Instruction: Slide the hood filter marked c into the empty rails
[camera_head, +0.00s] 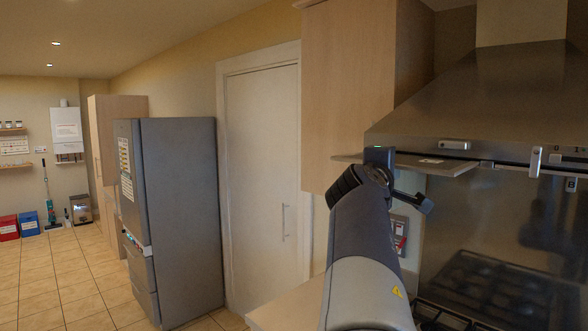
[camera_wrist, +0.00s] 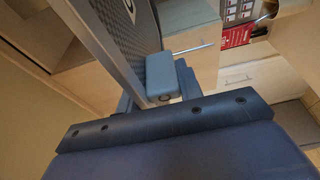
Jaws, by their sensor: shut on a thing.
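A thin flat hood filter (camera_head: 455,167) is held about level at the hood's lower left edge. In the wrist view its mesh face (camera_wrist: 150,42) rises from the jaws, with a partly cut-off round mark like a "c" at the top. My gripper (camera_head: 383,163) is shut on the filter; one grey finger (camera_wrist: 172,80) shows against it in the wrist view. The steel range hood (camera_head: 480,105) is at the right. The filter's right end overlaps the hood's front edge in the picture; I cannot tell whether they touch. The empty rails are not clearly visible.
A wooden wall cabinet (camera_head: 345,95) stands close left of the hood. A hob (camera_head: 500,290) and a counter (camera_head: 290,305) lie below. A grey fridge (camera_head: 180,220) and a white door (camera_head: 262,180) are further left. The tiled floor at left is open.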

